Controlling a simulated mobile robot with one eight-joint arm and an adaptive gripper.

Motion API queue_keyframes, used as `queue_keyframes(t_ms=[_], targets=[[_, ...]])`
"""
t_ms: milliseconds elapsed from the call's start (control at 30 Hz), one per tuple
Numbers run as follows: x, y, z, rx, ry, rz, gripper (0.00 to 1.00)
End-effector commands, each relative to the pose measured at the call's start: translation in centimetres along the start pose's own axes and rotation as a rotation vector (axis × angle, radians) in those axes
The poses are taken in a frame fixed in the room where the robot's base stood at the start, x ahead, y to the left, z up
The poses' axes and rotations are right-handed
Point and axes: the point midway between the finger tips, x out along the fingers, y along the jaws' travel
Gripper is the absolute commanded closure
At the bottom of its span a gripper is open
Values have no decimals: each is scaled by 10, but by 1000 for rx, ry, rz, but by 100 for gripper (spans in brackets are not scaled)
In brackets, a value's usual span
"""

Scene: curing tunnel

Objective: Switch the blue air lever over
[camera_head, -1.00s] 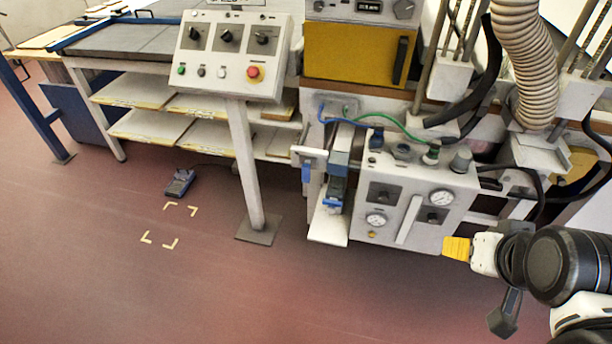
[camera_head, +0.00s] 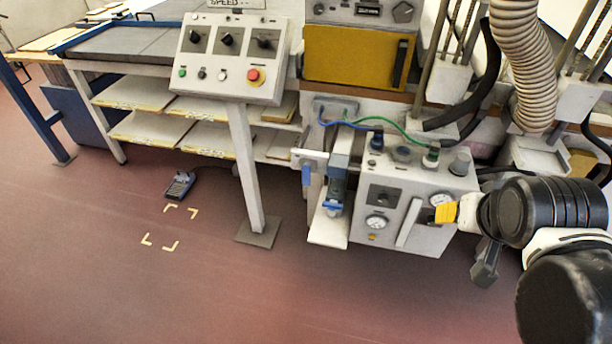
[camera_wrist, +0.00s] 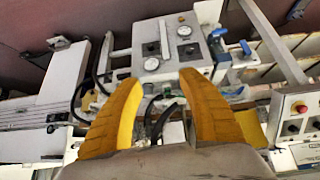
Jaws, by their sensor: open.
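The blue lever (camera_head: 306,175) hangs down from a white bracket at the left of the white air panel (camera_head: 408,232). In the wrist view a blue handle (camera_wrist: 246,48), which looks like the same lever, shows at the upper right, beyond my right finger. My gripper (camera_head: 446,213) is in front of the panel's right side, well to the right of the lever. In the wrist view the two yellow fingers of my gripper (camera_wrist: 158,80) are spread apart with nothing held between them. The lever is apart from my gripper.
A blue-ended filter unit (camera_head: 333,205) stands between the lever and the panel. Gauges (camera_head: 376,222), knobs and a green hose (camera_head: 395,129) are on or above the panel. A control box (camera_head: 230,55) on a post (camera_head: 248,170) stands to the left.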

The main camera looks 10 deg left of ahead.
Motion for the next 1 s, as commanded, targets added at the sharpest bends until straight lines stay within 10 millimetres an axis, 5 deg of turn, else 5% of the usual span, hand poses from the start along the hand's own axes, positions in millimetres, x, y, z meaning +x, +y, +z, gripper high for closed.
queue_keyframes(t_ms=[200,500,733,1000], targets=[[55,-45,-81,-12,61,49,53],[156,-148,-143,-13,193,80,53],[237,-249,-139,-9,321,63,53],[313,-353,-79,5,469,0,53]])
